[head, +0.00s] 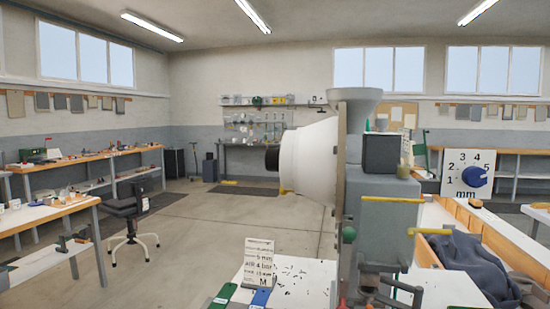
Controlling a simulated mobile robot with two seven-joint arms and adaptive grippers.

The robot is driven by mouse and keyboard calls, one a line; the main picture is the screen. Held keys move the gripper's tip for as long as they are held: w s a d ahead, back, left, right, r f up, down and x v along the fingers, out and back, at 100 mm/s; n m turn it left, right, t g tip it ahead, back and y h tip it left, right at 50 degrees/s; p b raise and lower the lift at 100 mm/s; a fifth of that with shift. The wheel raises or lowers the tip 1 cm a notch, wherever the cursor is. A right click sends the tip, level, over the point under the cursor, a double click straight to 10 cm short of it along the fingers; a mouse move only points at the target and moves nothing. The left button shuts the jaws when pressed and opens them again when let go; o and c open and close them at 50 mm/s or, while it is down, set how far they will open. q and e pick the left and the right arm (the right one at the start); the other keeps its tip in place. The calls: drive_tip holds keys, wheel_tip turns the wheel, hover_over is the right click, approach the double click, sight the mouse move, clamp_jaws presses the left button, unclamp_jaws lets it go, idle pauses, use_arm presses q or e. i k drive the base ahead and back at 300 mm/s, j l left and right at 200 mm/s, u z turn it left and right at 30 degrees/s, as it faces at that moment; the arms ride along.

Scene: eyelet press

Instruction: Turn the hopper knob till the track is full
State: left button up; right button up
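The eyelet press (388,228) stands right of centre in the head view, a grey machine with a grey funnel (358,97) on top. A white rounded drum (310,160), which looks like the hopper, sticks out to its left. A black knob-like end (272,158) is on the drum's left tip. A tall narrow plate (340,205) stands between drum and press body. I cannot make out the track or how full it is. Neither of my grippers can be made out in this view.
A white table (305,288) in front carries small dark pieces and a printed card (258,262). A white mm scale board with a blue dial (477,176) stands at right. Dark cloth (470,265) lies in a wooden-edged bin. A stool (130,215) and benches stand left; the middle floor is clear.

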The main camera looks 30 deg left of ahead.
sight(272, 156)
drive_tip(key=j, duration=0.5)
drive_tip(key=i+j, duration=0.15)
drive_tip(key=j, duration=0.8)
drive_tip(key=j+z, duration=0.15)
drive_tip(key=j, duration=0.45)
drive_tip(key=j+z, duration=0.1)
drive_tip(key=j, duration=0.5)
drive_tip(key=j+z, duration=0.15)
drive_tip(key=j, duration=0.45)
drive_tip(key=k+j+z, duration=0.15)
drive_tip(key=j, duration=0.45)
drive_tip(key=k+j+z, duration=0.1)
drive_tip(key=j, duration=0.5)
drive_tip(key=i+j+z, duration=0.15)
drive_tip(key=i+l, duration=0.05)
